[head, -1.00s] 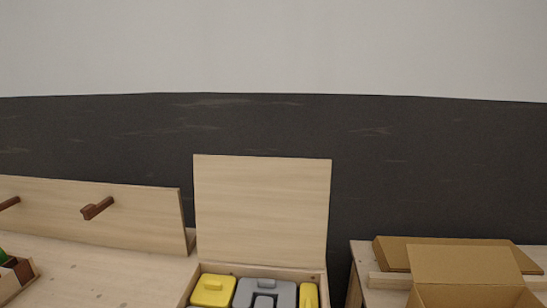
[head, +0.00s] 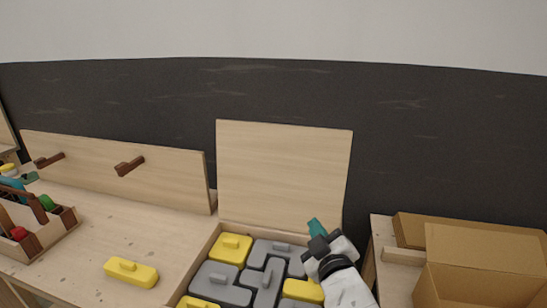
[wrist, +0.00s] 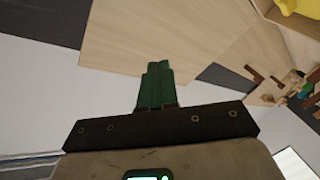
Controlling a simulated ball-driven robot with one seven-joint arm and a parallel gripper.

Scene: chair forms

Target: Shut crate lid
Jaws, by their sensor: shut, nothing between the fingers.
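The crate lid (head: 284,172) is a pale wooden panel standing upright at the back of the crate, hinged open. It also shows in the wrist view (wrist: 205,35), beyond the fingers. The wooden crate (head: 203,256) holds several grey and yellow blocks, including a yellow one (head: 231,249) and a grey one (head: 220,284). My gripper (head: 315,227) is in front of the lid's lower right part, above the crate's right side. Its green fingers are together and empty in the wrist view (wrist: 158,70). I cannot tell whether they touch the lid. My arm hides the crate's right front.
A loose yellow block (head: 131,271) lies on the bench left of the crate. A peg board (head: 120,168) stands behind it, and a wooden tote (head: 40,232) sits further left. An open cardboard box (head: 485,280) is at the right.

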